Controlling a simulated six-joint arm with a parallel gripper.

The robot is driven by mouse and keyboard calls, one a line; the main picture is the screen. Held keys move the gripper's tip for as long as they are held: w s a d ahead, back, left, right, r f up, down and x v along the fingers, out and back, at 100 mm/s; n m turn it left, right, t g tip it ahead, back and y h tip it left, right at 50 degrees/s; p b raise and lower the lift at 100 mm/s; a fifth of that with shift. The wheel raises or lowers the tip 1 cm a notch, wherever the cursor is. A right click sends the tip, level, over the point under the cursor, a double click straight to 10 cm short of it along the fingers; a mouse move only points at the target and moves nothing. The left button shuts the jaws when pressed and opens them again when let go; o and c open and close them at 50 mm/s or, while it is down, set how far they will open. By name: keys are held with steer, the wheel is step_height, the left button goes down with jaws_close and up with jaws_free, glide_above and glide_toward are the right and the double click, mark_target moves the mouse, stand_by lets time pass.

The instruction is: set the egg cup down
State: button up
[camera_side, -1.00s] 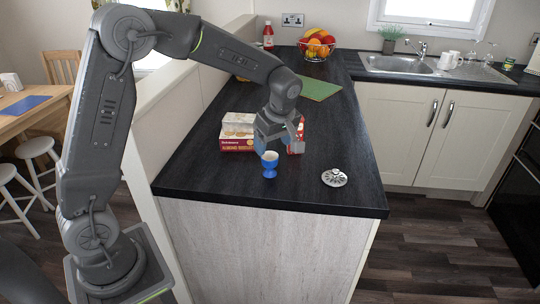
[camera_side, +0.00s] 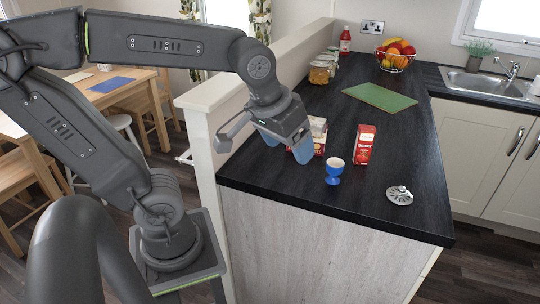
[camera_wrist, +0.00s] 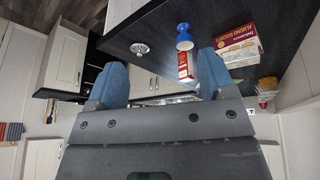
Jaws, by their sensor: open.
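The blue egg cup (camera_side: 333,175) stands upright on the dark worktop (camera_side: 290,190) near its front edge, with a pale top that may be an egg or its inside. It also shows in the wrist view (camera_wrist: 184,42), beyond the fingers. My gripper (camera_side: 287,145) is open and empty, with its blue fingers apart. It is to the left of the egg cup and higher, not touching it. In the wrist view my gripper (camera_wrist: 161,74) has nothing between its fingertips.
A red carton (camera_side: 364,145) stands just behind and right of the egg cup. Stacked boxes (camera_side: 319,137) are partly hidden behind my gripper. A round metal piece (camera_side: 400,195) lies to the right. A green board (camera_side: 380,97), jars (camera_side: 320,72) and a fruit bowl (camera_side: 396,58) are farther back.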

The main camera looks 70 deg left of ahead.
steer(key=s+m, duration=0.1)
steer(key=s+f+m, duration=0.1)
steer(key=s, duration=0.1)
steer(key=s+d+m+t, duration=0.1)
steer(key=shift+s+d+f+m+h, duration=0.1)
steer(key=shift+s+f+m+h, duration=0.05)
steer(key=shift+m+h, duration=0.15)
